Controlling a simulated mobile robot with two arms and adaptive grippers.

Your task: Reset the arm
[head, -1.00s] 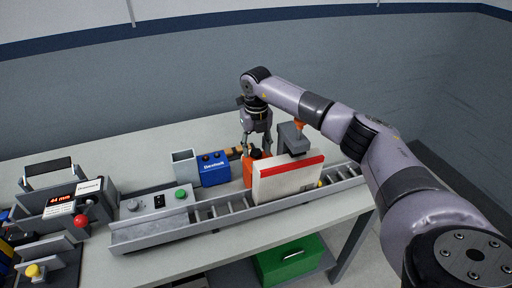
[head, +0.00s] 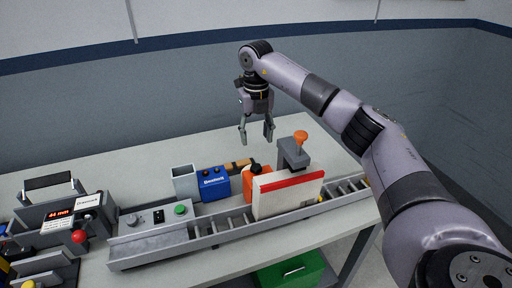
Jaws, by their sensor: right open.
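My right arm comes in from the right and reaches over the grey table (head: 130,168). Its gripper (head: 256,140) points down, open and empty, above the back of the table. It hangs clear of everything, behind the blue box (head: 215,184) and the orange object (head: 254,180). My left gripper does not show.
A grey roller conveyor (head: 160,247) runs along the table, with a white, red-topped block (head: 287,197) on it. Behind the block stands a grey post with an orange knob (head: 300,137). A device with a display (head: 59,212) is at left; a green box (head: 292,272) is below.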

